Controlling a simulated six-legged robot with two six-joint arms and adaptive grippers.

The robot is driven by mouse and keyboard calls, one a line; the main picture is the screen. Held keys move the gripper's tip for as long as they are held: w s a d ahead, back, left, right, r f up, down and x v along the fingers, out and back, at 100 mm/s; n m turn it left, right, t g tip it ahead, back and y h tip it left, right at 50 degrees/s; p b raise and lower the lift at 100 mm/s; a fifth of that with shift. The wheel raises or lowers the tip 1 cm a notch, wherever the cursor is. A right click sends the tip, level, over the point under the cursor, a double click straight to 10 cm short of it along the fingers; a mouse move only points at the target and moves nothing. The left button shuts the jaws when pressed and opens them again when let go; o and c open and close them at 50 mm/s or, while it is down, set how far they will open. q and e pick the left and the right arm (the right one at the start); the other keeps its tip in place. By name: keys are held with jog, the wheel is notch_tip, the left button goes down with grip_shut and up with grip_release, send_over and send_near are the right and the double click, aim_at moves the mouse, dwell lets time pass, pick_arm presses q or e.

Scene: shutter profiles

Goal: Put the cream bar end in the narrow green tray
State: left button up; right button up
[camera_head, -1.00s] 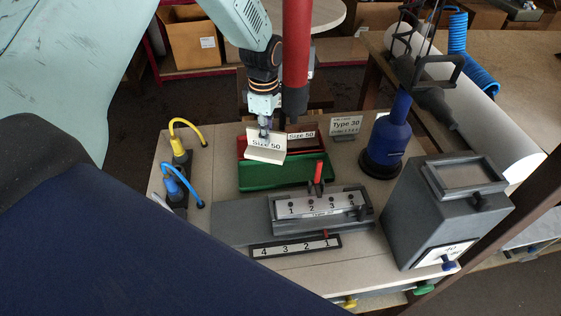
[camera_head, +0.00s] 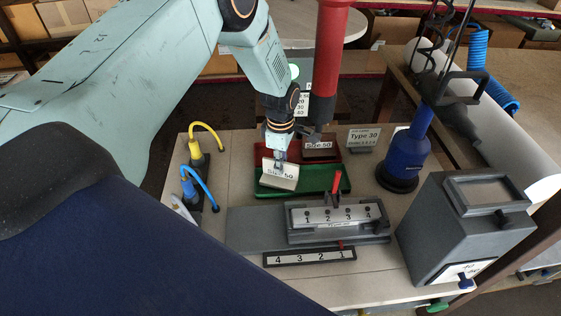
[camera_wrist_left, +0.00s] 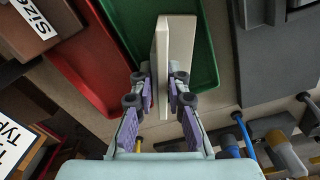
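The cream bar end (camera_head: 279,177), a flat block marked "Size 50", is in my left gripper (camera_head: 280,163). In the left wrist view the left gripper (camera_wrist_left: 161,92) has its purple fingers shut on both faces of the cream bar end (camera_wrist_left: 174,60). The narrow green tray (camera_head: 318,181) lies under and around the block, which covers the tray's left part. The green tray also shows in the left wrist view (camera_wrist_left: 127,28). I cannot tell whether the block touches the tray floor. My right gripper is not in view.
A red tray (camera_head: 267,152) lies just behind the green one, with a brown "Size 50" block (camera_head: 320,147) at its right. A red post (camera_head: 330,60) stands close to my left wrist. A grey numbered fixture (camera_head: 337,228) lies in front; a blue bottle-shaped tool (camera_head: 409,153) is right.

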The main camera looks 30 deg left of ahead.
pick_arm(q)
jog(key=o, duration=0.3)
jog(key=shift+w+d, duration=0.15)
jog(key=shift+d, duration=0.05)
jog(key=shift+o, duration=0.7)
jog(key=shift+d+r, duration=0.15)
jog(key=shift+d, duration=0.1)
jog(key=shift+a, duration=0.35)
jog(key=shift+r, duration=0.4)
notch_tip(320, 180, up, 11)
jog(key=shift+d+r, duration=0.15)
jog(key=shift+d, duration=0.1)
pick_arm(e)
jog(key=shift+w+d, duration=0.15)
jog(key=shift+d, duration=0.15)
pick_arm(q)
jog(key=shift+s+a, duration=0.2)
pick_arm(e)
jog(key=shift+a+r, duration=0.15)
